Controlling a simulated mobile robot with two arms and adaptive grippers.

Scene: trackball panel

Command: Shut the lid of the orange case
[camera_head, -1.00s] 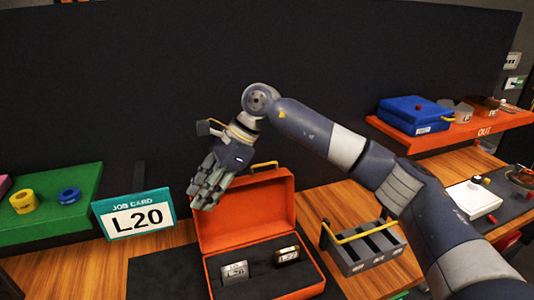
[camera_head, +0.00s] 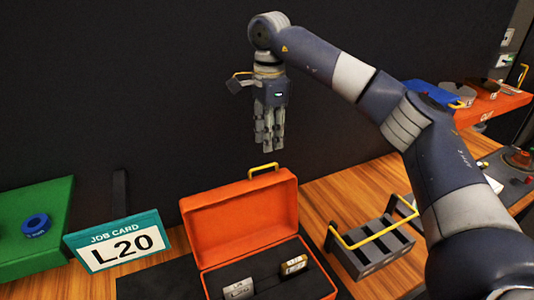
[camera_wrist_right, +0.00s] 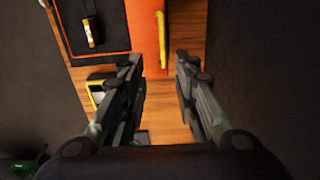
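The orange case (camera_head: 328,285) stands open on a dark mat. Its lid (camera_head: 240,218) is raised, with a yellow handle (camera_head: 263,169) on its top edge. Two labelled blocks, one grey (camera_head: 238,289) and one brass-edged (camera_head: 293,265), sit inside. My right gripper (camera_head: 268,146) hangs fingers down above the lid, apart from it. In the right wrist view its two fingers (camera_wrist_right: 158,62) are spread with nothing between them. The lid (camera_wrist_right: 143,25) and its handle (camera_wrist_right: 161,38) show there just beyond the fingertips. My left gripper is not in view.
A job card reading L20 (camera_head: 120,243) stands left of the case, near a green tray (camera_head: 50,200) holding a blue ring (camera_head: 35,224). A grey divided caddy with a yellow handle (camera_head: 370,235) stands to the right. A dark wall (camera_head: 130,90) rises behind.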

